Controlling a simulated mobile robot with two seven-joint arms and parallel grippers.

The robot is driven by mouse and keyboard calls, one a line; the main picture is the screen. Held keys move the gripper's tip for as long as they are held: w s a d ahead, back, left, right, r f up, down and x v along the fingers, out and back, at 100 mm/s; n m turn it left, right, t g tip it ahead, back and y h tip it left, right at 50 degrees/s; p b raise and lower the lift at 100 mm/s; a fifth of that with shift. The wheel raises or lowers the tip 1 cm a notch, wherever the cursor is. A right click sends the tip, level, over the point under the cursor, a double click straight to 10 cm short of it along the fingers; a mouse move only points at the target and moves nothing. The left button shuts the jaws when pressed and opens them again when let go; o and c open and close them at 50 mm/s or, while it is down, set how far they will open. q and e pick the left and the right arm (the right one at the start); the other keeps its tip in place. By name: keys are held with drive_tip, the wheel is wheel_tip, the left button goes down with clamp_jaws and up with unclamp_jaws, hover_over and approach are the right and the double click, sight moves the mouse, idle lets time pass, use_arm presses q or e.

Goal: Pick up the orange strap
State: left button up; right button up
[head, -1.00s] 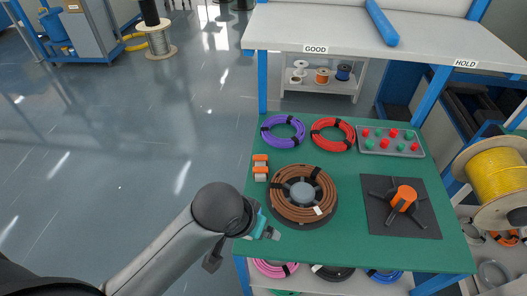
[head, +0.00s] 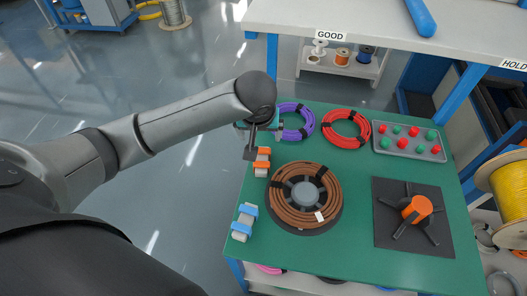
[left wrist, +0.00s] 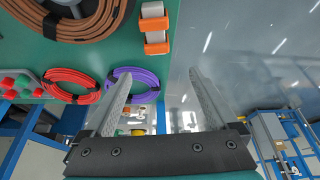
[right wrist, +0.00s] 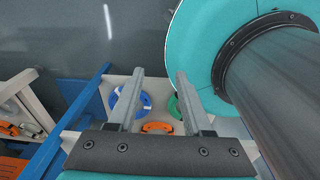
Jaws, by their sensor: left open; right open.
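The orange strap (head: 263,161) lies near the left edge of the green table, a pale grey piece with an orange band at each end. It also shows at the top of the left wrist view (left wrist: 155,29). My left gripper (head: 265,140) hangs close beyond the strap, by the purple coil. In the left wrist view its fingers (left wrist: 160,85) are apart with nothing between them, and the strap lies outside them. My right gripper (right wrist: 157,80) is open and empty in the right wrist view. It is out of the head view.
A similar blue-banded strap (head: 244,222) lies nearer me. The brown coil (head: 284,208) is right of the orange strap; purple (head: 297,122) and red (head: 346,129) coils lie behind. A button tray (head: 409,142) and an orange-hubbed spider (head: 416,209) are farther right.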

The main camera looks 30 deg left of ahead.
use_arm(q)
drive_tip(key=b, duration=0.2)
hover_over(263, 150)
drive_tip(key=s, duration=0.2)
wheel_tip(263, 150, down, 6)
drive_tip(key=shift+d+r, duration=0.15)
drive_tip(key=shift+r, duration=0.05)
drive_tip(key=x, duration=0.1)
drive_tip(key=b+x, duration=0.1)
drive_tip(key=x, duration=0.1)
drive_tip(key=b+x, duration=0.1)
drive_tip(key=shift+d+f, duration=0.25)
drive_tip(key=shift+f, duration=0.3)
drive_tip(key=shift+w, duration=0.1)
drive_tip(key=c, duration=0.4)
use_arm(e)
wheel_tip(263, 150, down, 4)
drive_tip(key=w+d, duration=0.1)
drive_tip(key=w, duration=0.1)
use_arm(q)
drive_tip(key=c, duration=0.8)
drive_tip(key=shift+c, duration=1)
wheel_tip(263, 150, up, 10)
drive_tip(key=p, duration=0.3)
use_arm(e)
drive_tip(key=r, duration=0.1)
drive_tip(key=s+a+r, duration=0.1)
drive_tip(key=s+r, duration=0.1)
drive_tip(key=shift+a, duration=0.3)
